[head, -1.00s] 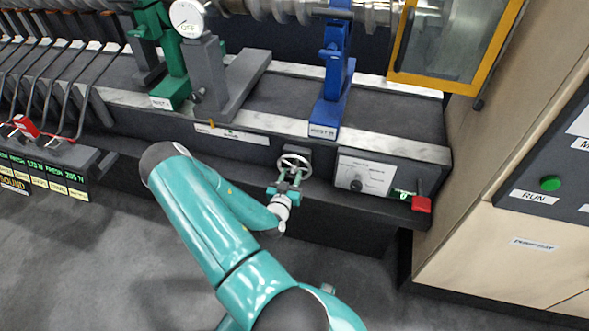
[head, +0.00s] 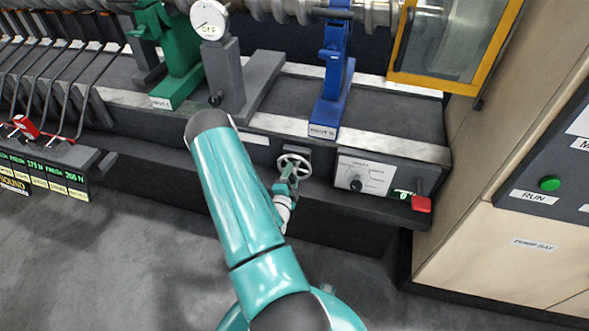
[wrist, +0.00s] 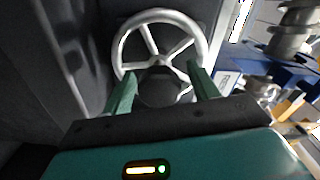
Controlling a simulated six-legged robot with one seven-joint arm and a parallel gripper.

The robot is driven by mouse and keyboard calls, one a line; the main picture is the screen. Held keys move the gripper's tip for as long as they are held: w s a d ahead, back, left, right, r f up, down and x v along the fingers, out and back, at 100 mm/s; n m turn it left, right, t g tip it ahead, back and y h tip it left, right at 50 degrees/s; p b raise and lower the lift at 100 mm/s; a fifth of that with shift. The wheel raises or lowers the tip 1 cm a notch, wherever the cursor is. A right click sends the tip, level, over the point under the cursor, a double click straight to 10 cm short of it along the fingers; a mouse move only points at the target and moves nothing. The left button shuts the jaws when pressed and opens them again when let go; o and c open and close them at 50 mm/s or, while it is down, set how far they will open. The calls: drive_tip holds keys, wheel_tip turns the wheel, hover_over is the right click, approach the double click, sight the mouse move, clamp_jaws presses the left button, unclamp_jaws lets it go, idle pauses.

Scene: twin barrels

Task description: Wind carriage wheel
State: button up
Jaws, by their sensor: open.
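The carriage wheel (head: 294,163) is a small pale spoked handwheel on the front of the dark machine bed. In the wrist view the wheel (wrist: 160,40) fills the top middle, its rim and several spokes clear. My gripper (head: 288,178) is at the wheel's lower front. Its two green fingers (wrist: 160,78) stand apart, one each side of the wheel's lower part and dark hub area. Whether they touch the rim I cannot tell.
Right of the wheel are a white dial panel (head: 364,175) with a black knob and a red block (head: 421,204). Above stand a blue support (head: 331,85), a grey carriage (head: 228,85) with a round gauge (head: 209,19), and a green support (head: 181,55). Levers line the left. Floor is open below.

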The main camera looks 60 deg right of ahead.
drive_tip(key=s+a, duration=0.1)
drive_tip(key=a, duration=0.6)
idle(0.4)
drive_tip(key=shift+w, duration=0.1)
idle(0.4)
